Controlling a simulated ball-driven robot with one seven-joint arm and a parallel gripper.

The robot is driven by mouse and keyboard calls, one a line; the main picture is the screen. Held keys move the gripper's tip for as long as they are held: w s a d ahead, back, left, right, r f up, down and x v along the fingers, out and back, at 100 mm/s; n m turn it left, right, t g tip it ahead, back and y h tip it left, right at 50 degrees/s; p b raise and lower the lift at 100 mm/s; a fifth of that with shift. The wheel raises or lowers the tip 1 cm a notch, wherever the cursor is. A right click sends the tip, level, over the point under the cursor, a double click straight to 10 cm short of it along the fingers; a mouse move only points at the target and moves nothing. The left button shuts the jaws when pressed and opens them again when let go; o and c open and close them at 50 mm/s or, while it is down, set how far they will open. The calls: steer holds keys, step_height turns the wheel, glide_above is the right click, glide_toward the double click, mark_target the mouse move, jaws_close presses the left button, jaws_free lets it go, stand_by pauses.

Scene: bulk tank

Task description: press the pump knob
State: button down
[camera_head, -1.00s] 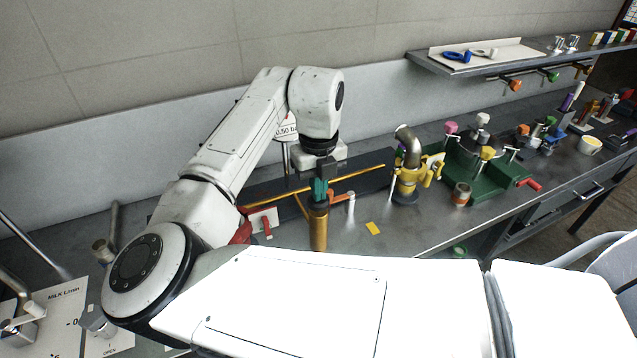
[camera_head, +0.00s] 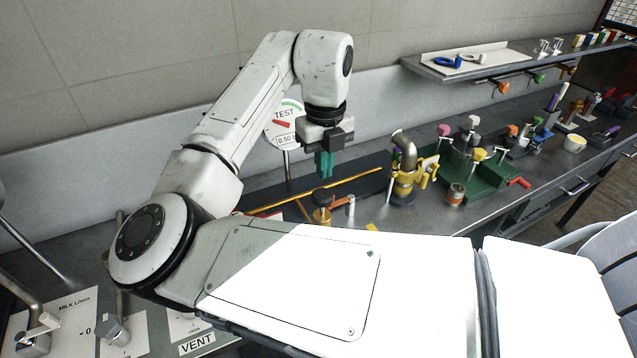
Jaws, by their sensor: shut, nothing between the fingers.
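The pump is a brass cylinder (camera_head: 321,216) with a dark round knob (camera_head: 322,197) on top, standing on the bench just behind my white arm. My arm hides its lower part. My gripper (camera_head: 324,174) has teal fingers that are shut with nothing between them. It points down above the knob, with a visible gap between fingertips and knob.
A round TEST gauge (camera_head: 284,122) stands behind my arm, partly covered by it. To the right are a steel elbow pipe with a yellow clamp (camera_head: 404,184) and a green tray (camera_head: 482,180) with several coloured knobs. A shelf (camera_head: 470,64) hangs at the back right.

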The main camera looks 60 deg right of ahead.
step_height(320, 180, up, 6)
steer(key=shift+w+f+b, duration=0.1)
steer(key=shift+w+b, duration=0.05)
steer(key=shift+b, duration=0.25)
stand_by(1.1)
